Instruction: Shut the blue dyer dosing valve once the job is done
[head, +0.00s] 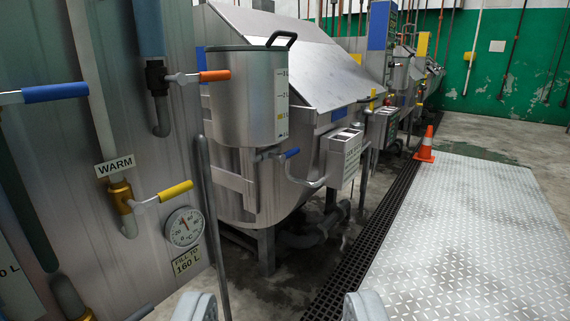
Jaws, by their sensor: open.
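The blue-marked dyer is the steel drum machine (278,208) in the middle, with a small blue plate on its front. A lidded steel dosing tank (262,100) with a level scale hangs on its near side. Below the tank, a small valve with a blue lever (291,153) sits by a curved pipe leading toward a grey box. The lever points right and slightly up; I cannot tell whether the valve is open or shut. My gripper (280,307) is open and empty at the bottom edge, its fingers wide apart, well short of the valve.
A steel panel at left carries an orange-handled valve (214,76), a yellow-handled valve (175,190) under a WARM sign, and a dial gauge (184,227). A thin upright post (210,215) stands before the dyer. An orange cone (425,145) stands by the clear metal floor plate (480,235).

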